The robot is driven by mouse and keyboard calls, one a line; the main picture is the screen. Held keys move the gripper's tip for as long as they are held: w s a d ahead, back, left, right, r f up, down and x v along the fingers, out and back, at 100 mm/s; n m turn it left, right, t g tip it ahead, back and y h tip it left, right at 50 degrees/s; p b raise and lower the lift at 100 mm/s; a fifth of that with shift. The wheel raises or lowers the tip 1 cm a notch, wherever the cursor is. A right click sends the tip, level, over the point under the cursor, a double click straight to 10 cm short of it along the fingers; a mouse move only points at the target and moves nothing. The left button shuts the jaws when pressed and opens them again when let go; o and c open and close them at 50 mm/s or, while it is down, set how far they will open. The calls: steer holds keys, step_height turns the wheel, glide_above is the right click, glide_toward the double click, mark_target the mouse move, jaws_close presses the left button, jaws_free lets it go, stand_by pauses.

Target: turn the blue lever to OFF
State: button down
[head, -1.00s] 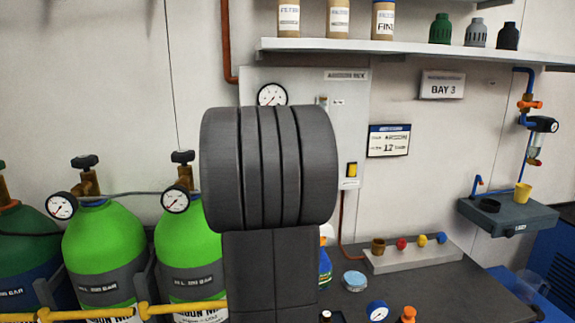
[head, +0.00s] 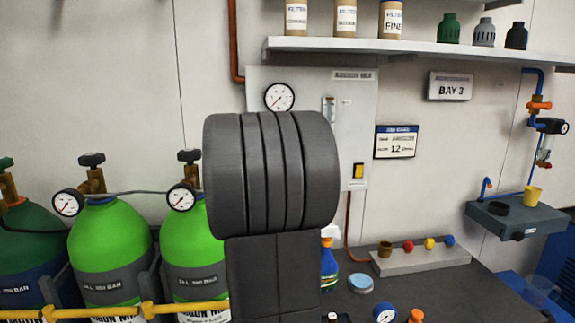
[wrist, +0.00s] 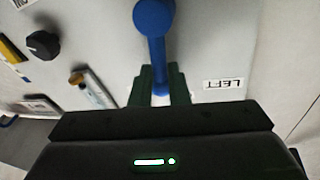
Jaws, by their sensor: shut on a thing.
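The blue lever (wrist: 156,50) shows in the wrist view at the top middle. Its round hub is at the top edge, and its handle runs down toward my gripper (wrist: 161,84). My gripper's dark green fingers are on either side of the handle's lower end and shut on it. In the head view my own arm covers the lever and the gripper; the grey panel (head: 358,110) shows behind the arm. No OFF mark is readable.
In the wrist view, a black knob (wrist: 43,45) and a small tube gauge (wrist: 93,88) are on the panel to the left. In the head view, a round gauge (head: 279,97) sits by my arm, green gas cylinders (head: 110,235) stand left, and a shelf (head: 400,48) runs above.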

steer(key=shift+s+a+r+n+y+b, duration=0.1)
steer(key=shift+a+n+y+b, duration=0.35)
steer(key=shift+n, duration=0.75)
steer(key=shift+a, duration=0.1)
steer(key=c, duration=1.4)
jaws_free()
steer(key=s+f+b, duration=0.1)
steer(key=s+f, duration=0.1)
steer(key=s, duration=1.1)
steer(key=shift+s+a+f+b, duration=0.25)
steer(key=shift+a+f+b, duration=0.05)
steer(key=shift+f+b, duration=0.1)
steer(key=shift+w, duration=0.1)
